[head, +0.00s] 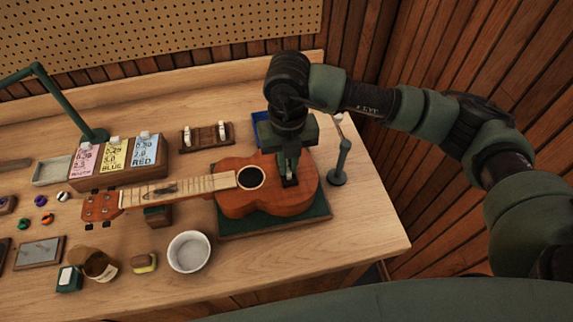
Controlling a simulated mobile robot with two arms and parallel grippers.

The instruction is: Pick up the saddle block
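A brown ukulele (233,203) lies on a green mat (272,227), neck to the left. My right gripper (289,178) points down at the bridge end of its body. A small dark piece shows at the fingertips; I cannot tell whether it is the bridge or a saddle block, or whether the fingers grip it. The finger gap is too small to read. A dark wooden block (207,139) with two white upright pieces stands behind the ukulele; I cannot tell if this is the saddle block. My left gripper is not in view.
A wooden box with coloured cards (118,160) stands at left. A white bowl (189,252), a brown jar (99,266) and a yellow-topped block (144,263) are in front. A green stand (342,164) is right of the ukulele. The bench's right front is clear.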

